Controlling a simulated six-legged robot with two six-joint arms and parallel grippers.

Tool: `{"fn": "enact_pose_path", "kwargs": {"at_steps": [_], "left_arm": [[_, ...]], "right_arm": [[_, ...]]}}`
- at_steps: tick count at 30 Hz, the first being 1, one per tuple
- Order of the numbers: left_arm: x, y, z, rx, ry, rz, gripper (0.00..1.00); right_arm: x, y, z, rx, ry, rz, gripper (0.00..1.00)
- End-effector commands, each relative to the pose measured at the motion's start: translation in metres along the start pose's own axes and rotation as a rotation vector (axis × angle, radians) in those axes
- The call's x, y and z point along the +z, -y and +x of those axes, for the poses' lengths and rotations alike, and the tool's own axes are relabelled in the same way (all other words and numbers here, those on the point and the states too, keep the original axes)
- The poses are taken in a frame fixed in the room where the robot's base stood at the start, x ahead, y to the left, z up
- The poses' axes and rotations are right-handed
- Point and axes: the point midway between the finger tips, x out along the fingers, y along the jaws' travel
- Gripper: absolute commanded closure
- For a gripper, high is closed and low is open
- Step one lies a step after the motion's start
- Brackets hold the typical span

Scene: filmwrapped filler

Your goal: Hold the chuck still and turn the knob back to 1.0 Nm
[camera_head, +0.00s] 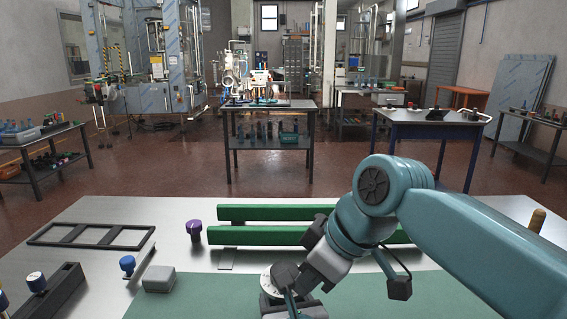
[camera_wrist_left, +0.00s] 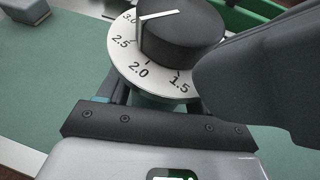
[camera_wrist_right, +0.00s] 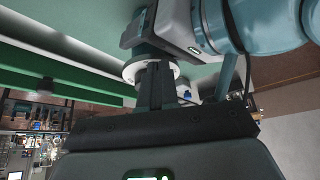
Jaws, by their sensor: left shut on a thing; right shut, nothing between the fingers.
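The dark knob (camera_wrist_left: 180,32) stands on a white dial (camera_wrist_left: 128,62) marked 3.0, 2.5, 2.0 and 1.5 in the left wrist view. Its white pointer line lies toward the 2.5 to 3.0 side. The dial also shows in the head view (camera_head: 267,280). My left gripper (camera_wrist_left: 145,98) is shut below the dial on the chuck, which the dial mostly hides. My right gripper (camera_head: 303,279) is shut and empty close beside the knob. In the right wrist view its fingers (camera_wrist_right: 155,82) reach toward the dial (camera_wrist_right: 171,68) and hide the knob; whether they touch it is unclear.
Green rails (camera_head: 265,235) lie behind the dial. A purple-topped knob (camera_head: 194,229), a black frame (camera_head: 92,235), a grey block (camera_head: 159,280) and a blue-topped piece (camera_head: 127,264) stand to the left.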

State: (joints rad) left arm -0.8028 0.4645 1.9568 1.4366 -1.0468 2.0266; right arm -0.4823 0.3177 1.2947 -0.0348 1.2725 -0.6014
Motion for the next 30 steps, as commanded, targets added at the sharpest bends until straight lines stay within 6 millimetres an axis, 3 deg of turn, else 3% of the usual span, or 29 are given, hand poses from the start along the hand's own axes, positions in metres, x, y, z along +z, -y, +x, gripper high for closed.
{"fn": "enact_pose_path", "kwargs": {"at_steps": [30], "left_arm": [[-0.001, 0.001, 0.0, -0.002, -0.001, 0.001, 0.77]], "right_arm": [[0.001, -0.012, -0.001, 0.003, -0.002, 0.003, 1.0]]}}
